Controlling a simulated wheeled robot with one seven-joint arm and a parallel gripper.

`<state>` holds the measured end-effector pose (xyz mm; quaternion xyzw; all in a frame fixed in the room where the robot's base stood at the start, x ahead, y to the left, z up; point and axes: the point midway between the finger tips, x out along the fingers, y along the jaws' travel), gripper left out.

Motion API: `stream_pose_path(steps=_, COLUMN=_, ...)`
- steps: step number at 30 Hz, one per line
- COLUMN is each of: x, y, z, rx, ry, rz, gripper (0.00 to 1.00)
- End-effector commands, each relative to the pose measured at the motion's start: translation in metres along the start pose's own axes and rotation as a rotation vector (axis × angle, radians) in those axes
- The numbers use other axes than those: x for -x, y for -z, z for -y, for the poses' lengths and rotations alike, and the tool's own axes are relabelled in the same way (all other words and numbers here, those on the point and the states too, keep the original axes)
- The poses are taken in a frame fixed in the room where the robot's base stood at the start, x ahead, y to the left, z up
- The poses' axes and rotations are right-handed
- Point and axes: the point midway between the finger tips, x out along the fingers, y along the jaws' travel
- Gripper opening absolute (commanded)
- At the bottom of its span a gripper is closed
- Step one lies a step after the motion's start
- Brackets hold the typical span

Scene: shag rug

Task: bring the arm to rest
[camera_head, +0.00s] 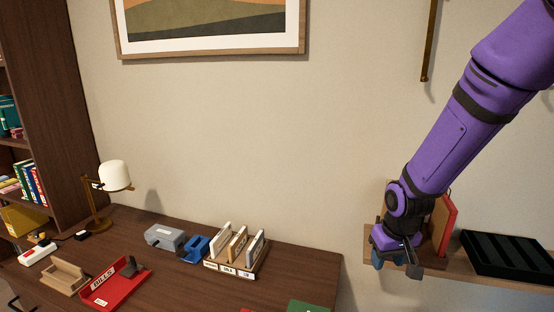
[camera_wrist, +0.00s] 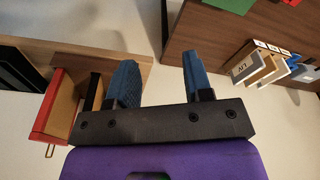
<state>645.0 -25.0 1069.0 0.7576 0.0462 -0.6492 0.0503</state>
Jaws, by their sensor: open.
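My purple arm comes in from the upper right in the head view, bent downward at the wrist. My gripper (camera_head: 394,262) hangs in front of the wall shelf at the right, partly hidden by its own wrist. In the wrist view my gripper (camera_wrist: 158,80) shows two blue fingers set apart, with nothing between them. A red and tan upright holder (camera_head: 443,225) stands on the shelf just behind my wrist. It also shows to the left of the fingers in the wrist view (camera_wrist: 58,105). I cannot tell how close the gripper is to it.
The wall shelf (camera_head: 500,276) also bears a black ribbed tray (camera_head: 508,256). The brown desk (camera_head: 200,282) holds a white lamp (camera_head: 115,176), a red tray (camera_head: 112,284), a grey box (camera_head: 164,238) and a sorter with upright cards (camera_head: 236,252). Open air lies between desk and shelf.

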Motion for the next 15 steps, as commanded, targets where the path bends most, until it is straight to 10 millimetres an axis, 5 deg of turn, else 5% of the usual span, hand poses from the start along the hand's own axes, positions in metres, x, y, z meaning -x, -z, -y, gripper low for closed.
stream_pose_path(steps=15, x=0.153, y=-0.047, z=-0.018, rx=-0.064, ry=-0.013, rz=-0.139, gripper=0.46)
